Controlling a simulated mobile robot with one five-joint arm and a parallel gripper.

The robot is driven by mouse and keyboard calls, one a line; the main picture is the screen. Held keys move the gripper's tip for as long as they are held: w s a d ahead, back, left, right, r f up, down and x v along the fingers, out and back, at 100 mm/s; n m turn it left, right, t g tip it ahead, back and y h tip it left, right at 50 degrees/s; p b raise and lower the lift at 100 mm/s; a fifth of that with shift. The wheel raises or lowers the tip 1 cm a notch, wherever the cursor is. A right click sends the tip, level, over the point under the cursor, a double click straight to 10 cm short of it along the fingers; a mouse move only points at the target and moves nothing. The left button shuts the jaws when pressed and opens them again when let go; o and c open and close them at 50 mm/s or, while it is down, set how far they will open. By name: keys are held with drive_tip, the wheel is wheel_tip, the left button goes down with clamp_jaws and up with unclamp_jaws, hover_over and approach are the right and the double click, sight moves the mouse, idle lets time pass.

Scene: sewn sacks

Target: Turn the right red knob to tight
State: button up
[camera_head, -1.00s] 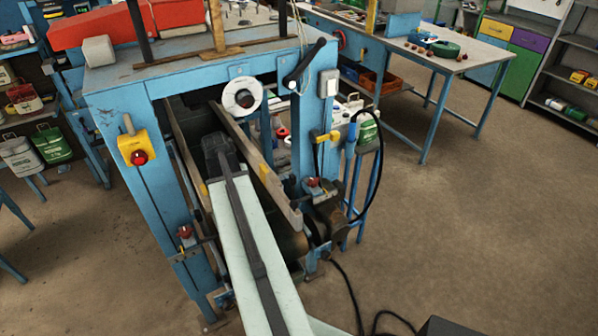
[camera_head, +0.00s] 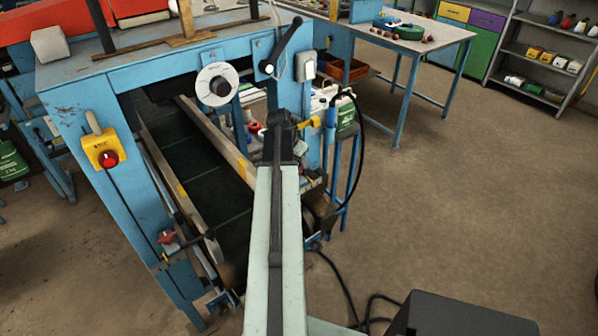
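The blue machine frame (camera_head: 160,100) has a red knob (camera_head: 167,238) low on its left leg. No right red knob shows now; its place on the right leg is covered by my pale arm. The dark end of my arm, where my gripper (camera_head: 284,128) sits, is in front of that right leg. Its fingers cannot be made out, so I cannot tell whether they are open, shut or touching anything. A yellow clamp-like part (camera_head: 309,122) shows just right of the arm's end.
A yellow box with a red button (camera_head: 105,152) is on the left post. A dark belt (camera_head: 205,175) runs between two rails. A black cable (camera_head: 350,300) lies on the floor at right. A worktable (camera_head: 420,40) stands behind; the floor at right is open.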

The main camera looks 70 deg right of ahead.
sight(300, 167)
drive_tip(key=b+x, duration=0.1)
drive_tip(key=x, duration=0.2)
drive_tip(key=shift+b, duration=0.3)
clamp_jaws()
drive_tip(key=shift+a, duration=0.1)
